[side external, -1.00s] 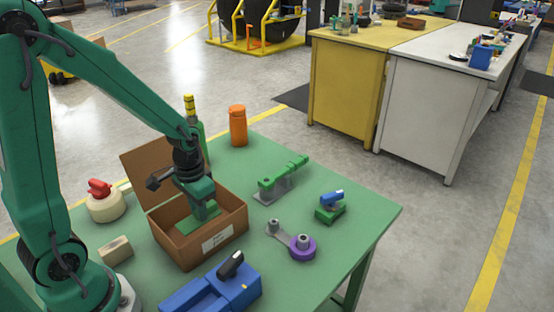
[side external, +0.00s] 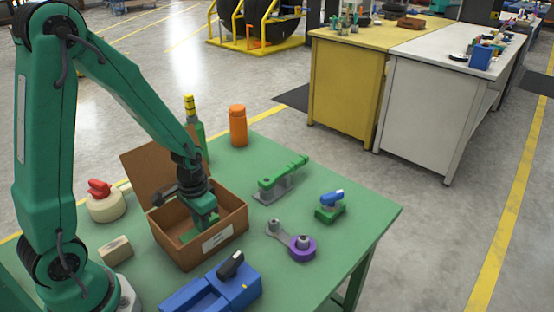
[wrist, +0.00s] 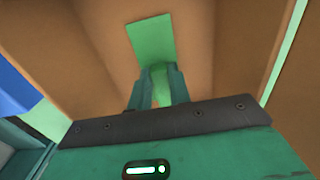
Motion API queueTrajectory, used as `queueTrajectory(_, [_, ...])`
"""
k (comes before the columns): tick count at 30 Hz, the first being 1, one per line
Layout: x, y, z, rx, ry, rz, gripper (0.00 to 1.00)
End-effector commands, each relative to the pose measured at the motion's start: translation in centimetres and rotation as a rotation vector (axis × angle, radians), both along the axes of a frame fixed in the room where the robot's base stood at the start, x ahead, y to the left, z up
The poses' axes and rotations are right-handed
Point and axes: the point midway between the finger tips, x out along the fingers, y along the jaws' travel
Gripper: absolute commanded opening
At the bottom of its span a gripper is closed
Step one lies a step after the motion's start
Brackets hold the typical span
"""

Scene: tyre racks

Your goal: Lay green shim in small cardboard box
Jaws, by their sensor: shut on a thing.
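The small cardboard box (side external: 183,255) stands open on the green table, its lid flap raised at the back left and a white label on its front. My gripper (side external: 205,228) reaches down inside the box, its lower part partly hidden by the front wall. The green shim (side external: 188,236) shows low inside the box beside the fingers. In the wrist view the shim (wrist: 152,40) is a flat green rectangle against the brown cardboard, with a green part between the two fingers. My gripper (wrist: 159,75) is shut on it. I cannot tell whether the shim touches the box floor.
A blue vise (side external: 215,290) stands close in front of the box, a wooden block (side external: 115,250) and a red-topped pot (side external: 105,202) to its left. A green toggle clamp (side external: 280,178) and a purple-ended link (side external: 301,247) lie right. An orange bottle (side external: 238,125) stands behind.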

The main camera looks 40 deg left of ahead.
Motion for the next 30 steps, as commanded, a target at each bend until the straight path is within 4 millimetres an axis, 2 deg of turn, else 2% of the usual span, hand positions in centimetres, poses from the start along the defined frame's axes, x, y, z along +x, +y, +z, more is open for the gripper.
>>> queueTrajectory(9, [0.0, 0.0, -0.3, 0.0, 0.001, 0.0, 0.0])
queueTrajectory(10, [0.0, 0.0, -0.3, 0.0, 0.0, 0.0, 0.25])
queueTrajectory(12, [0.0, 0.0, -0.3, 0.0, 0.0, 0.0, 0.39])
queueTrajectory(13, [0.0, 0.0, -0.3, 0.0, 0.0, 0.0, 0.41])
queueTrajectory(23, [0.0, 0.0, -0.2, 0.0, 0.0, 0.0, 0.41])
queueTrajectory(30, [0.1, 0.0, 0.7, 0.0, -0.003, 0.0, 0.41])
